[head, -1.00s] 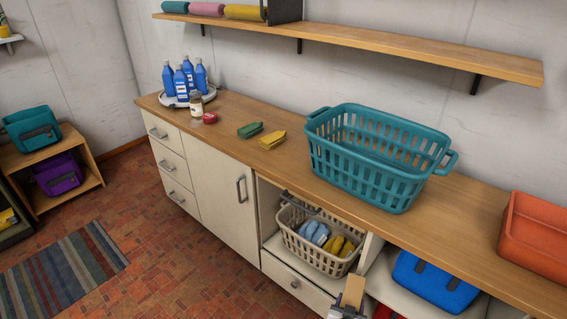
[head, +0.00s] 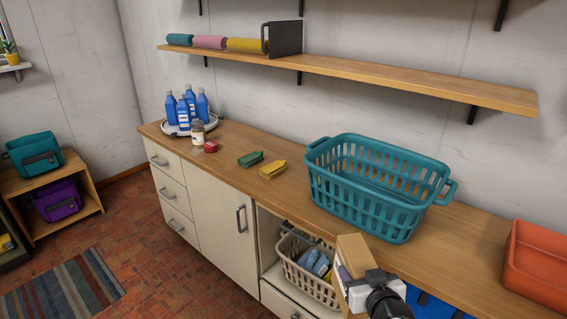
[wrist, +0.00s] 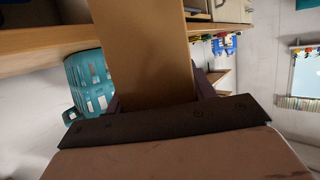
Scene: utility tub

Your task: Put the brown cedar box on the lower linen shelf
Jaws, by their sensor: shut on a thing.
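The brown cedar box (head: 353,254) is in my gripper (head: 360,283), at the bottom of the head view in front of the counter. In the wrist view the box (wrist: 148,50) stands out from between the fingers, one on each side of it. The long wooden wall shelf (head: 400,86) with rolled towels looks like the lower linen shelf. It is above the counter, farther back and higher in the picture than the box. Its right half is bare.
Green, pink and yellow rolled towels (head: 210,42) and a dark bookend (head: 284,38) occupy the shelf's left end. A teal basket (head: 375,185) stands on the counter under the shelf. An orange tub (head: 540,240) is at right. Brackets (head: 501,14) show above.

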